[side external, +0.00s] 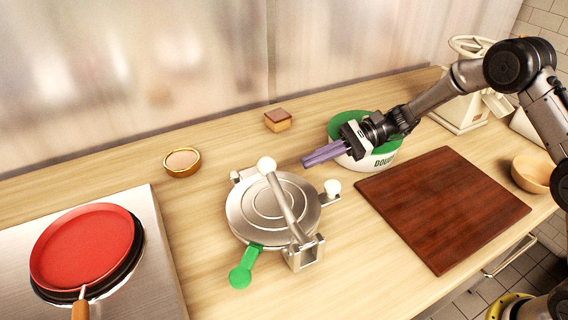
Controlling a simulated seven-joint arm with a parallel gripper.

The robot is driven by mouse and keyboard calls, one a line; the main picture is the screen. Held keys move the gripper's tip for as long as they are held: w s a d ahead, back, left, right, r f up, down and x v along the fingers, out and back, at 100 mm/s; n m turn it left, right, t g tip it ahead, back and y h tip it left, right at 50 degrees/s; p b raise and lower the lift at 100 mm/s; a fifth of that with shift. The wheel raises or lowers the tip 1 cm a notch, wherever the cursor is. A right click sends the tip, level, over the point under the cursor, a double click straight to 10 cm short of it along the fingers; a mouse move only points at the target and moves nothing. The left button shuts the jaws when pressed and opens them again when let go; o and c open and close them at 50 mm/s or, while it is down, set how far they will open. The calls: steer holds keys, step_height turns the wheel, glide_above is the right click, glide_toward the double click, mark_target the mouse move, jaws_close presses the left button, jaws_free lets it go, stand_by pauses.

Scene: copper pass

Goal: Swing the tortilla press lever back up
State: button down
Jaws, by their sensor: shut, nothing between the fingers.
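The tortilla press (262,222) stands on the wooden counter, a round metal plate with concentric rings. Its lever (283,205) is a metal bar with a white ball knob (266,165) at its far end. The bar slopes across the plate from the bracket (303,252) at the near side. Whether the bar touches the plate is hard to tell. A green tab (243,270) sticks out at the near left, and another white knob (332,187) is at the right. My gripper (305,161) has purple fingers, shut and empty, to the right of the lever's knob and apart from it.
A white dough tub with a green lid (372,160) stands behind my gripper. A dark cutting board (440,205) lies at right. A red pan (82,248) sits on the metal stove at left. A small bowl (182,162) and a small block (278,120) are behind the press.

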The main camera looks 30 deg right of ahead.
mark_target(292, 176)
steer(key=x, duration=0.5)
steer(key=shift+a+f, duration=0.1)
steer(key=shift+a, duration=0.1)
steer(key=shift+s+a+r, duration=0.2)
steer(key=shift+a+r, duration=0.3)
steer(key=shift+r, duration=0.05)
steer(key=shift+s+a+r, duration=0.2)
steer(key=shift+a+r, duration=0.3)
steer(key=shift+r, duration=0.1)
steer(key=shift+s+a+r, duration=0.2)
steer(key=shift+a+r, duration=0.05)
steer(key=shift+r, duration=0.25)
steer(key=shift+s+r+n+t, duration=0.2)
steer(key=shift+r+n, duration=0.1)
steer(key=shift+r, duration=0.3)
steer(key=shift+s+r+n+t, duration=0.15)
steer(key=shift+r+n, duration=0.15)
steer(key=shift+r, duration=0.3)
steer(key=s+r+n+t+y, duration=0.1)
steer(key=s+r+n+t, duration=0.1)
steer(key=s+r+n, duration=0.6)
steer(key=s+r+n+y, duration=0.2)
steer(key=s+n, duration=0.4)
steer(key=s, duration=0.6)
steer(key=shift+s+r+n, duration=0.3)
steer(key=shift+s, duration=0.1)
